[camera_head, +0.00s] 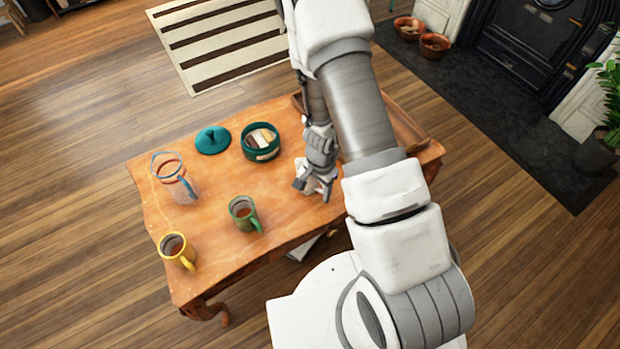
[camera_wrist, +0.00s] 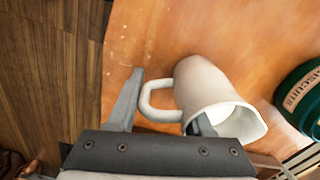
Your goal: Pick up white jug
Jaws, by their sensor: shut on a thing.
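The white jug (camera_wrist: 203,84) shows in the wrist view with its mouth toward the camera and its handle to the left. My gripper (camera_wrist: 168,98) is shut on the jug, with one finger left of the handle and the other at the jug's mouth. The exact contact is partly hidden. In the head view my gripper (camera_head: 315,184) is low at the table's right half, and I cannot clearly make out the jug there. I cannot tell whether the jug touches the tabletop.
The wooden table (camera_head: 225,218) holds a clear pitcher (camera_head: 178,182), a green mug (camera_head: 243,212), a yellow mug (camera_head: 177,249), a teal tin (camera_head: 261,143) and its lid (camera_head: 212,139). The tin also shows in the wrist view (camera_wrist: 300,98). A wooden tray (camera_head: 405,125) lies behind my arm.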

